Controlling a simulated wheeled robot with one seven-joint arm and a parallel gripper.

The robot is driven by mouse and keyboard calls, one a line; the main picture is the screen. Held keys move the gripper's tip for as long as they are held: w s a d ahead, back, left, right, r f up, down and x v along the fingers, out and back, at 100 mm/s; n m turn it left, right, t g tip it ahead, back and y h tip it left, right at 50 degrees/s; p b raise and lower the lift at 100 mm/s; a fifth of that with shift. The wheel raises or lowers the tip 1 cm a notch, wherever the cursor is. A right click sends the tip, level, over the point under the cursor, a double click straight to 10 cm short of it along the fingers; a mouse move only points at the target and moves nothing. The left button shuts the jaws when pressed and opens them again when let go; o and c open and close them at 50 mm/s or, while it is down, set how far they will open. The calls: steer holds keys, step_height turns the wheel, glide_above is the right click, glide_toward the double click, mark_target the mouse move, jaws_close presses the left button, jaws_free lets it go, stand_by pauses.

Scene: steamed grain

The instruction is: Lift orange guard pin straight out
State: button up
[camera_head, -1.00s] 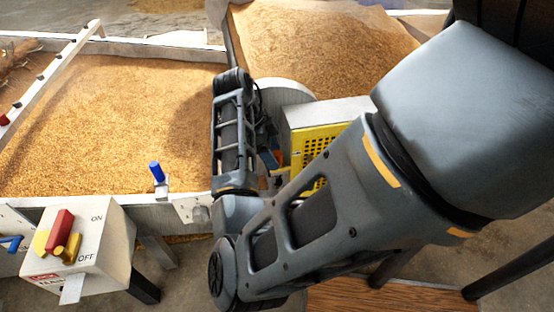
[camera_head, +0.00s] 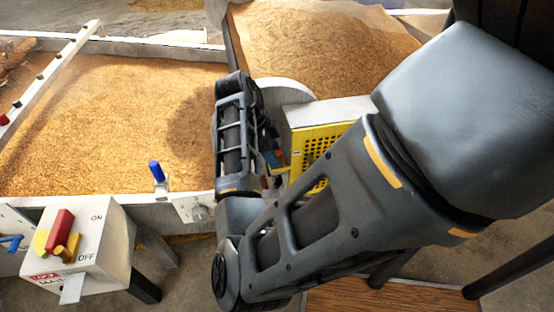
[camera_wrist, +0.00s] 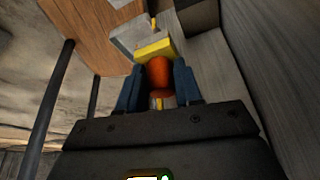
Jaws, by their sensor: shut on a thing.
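My gripper (camera_wrist: 158,84) is shut on the orange guard pin (camera_wrist: 159,72) in the wrist view, with a blue finger on each side of the pin's rounded body. A yellow block (camera_wrist: 154,48) shows just beyond the pin. In the head view my gripper (camera_head: 276,160) is small and partly hidden by my arm, with a speck of orange-red at its fingers. It is close to the left side of the yellow perforated guard (camera_head: 318,146). I cannot tell whether the pin's lower end is still in a socket.
A grey-topped housing (camera_head: 328,110) stands behind the guard. Grain trays (camera_head: 100,197) fill the left and back. A control box (camera_head: 108,232) with a red-and-yellow switch stands front left. A blue-handled latch (camera_head: 156,172) sits on the tray's front edge.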

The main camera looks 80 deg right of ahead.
steer(key=shift+r, duration=0.15)
step_height(320, 180, up, 18)
steer(key=p, duration=0.1)
steer(key=shift+p, duration=0.3)
stand_by(0.3)
